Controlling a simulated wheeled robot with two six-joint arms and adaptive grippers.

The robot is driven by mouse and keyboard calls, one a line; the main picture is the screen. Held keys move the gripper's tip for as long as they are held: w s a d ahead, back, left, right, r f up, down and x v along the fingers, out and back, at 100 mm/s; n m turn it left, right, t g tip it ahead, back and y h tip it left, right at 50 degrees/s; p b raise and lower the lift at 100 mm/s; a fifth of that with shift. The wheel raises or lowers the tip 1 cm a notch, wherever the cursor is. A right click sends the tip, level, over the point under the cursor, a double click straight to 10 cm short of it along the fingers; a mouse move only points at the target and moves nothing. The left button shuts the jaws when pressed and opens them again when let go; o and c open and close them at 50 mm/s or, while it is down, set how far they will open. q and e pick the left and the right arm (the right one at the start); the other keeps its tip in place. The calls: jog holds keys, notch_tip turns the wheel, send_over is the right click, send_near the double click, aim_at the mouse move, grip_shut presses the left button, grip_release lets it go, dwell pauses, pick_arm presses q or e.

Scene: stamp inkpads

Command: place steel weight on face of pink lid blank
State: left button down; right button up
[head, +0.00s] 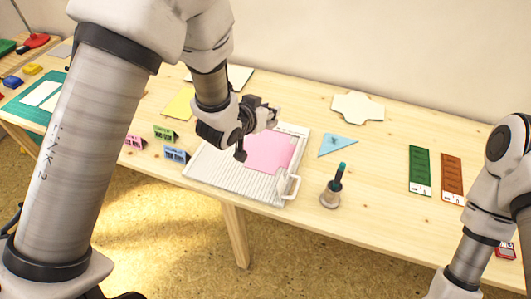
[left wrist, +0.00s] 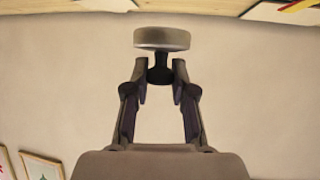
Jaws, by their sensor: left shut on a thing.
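The pink lid blank (head: 272,152) lies flat on a white ribbed board with a handle (head: 211,168) at the table's middle. My left gripper (head: 262,115) is above the far left part of the pink blank in the head view. It is shut on the steel weight (left wrist: 162,39), a round steel disc with a dark neck. The fingers (left wrist: 160,85) grip the neck, and the disc sits beyond the fingertips. In the head view the weight is too small and mixed with the gripper to make out surely. My right gripper is out of the frame; only my right arm shows.
Small folded cards (head: 175,154) stand left of the board. Green (head: 419,169) and brown (head: 452,174) strips lie at the right. Table between pot and strips is clear.

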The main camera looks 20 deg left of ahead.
pick_arm(q)
jog(key=f, duration=0.4)
jog(key=f+b, duration=0.1)
jog(key=f, duration=0.3)
jog(key=w+f+b, duration=0.1)
jog(key=f, duration=0.2)
jog(key=shift+f, duration=0.4)
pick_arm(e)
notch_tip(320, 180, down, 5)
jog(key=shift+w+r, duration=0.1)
pick_arm(q)
jog(key=shift+f, duration=0.1)
jog(key=c, duration=1)
grip_release()
jog(key=shift+o, duration=0.2)
jog(key=shift+s, duration=0.1)
jog(key=shift+r, duration=0.25)
jog(key=v, duration=1.2)
jog(key=shift+b, duration=0.35)
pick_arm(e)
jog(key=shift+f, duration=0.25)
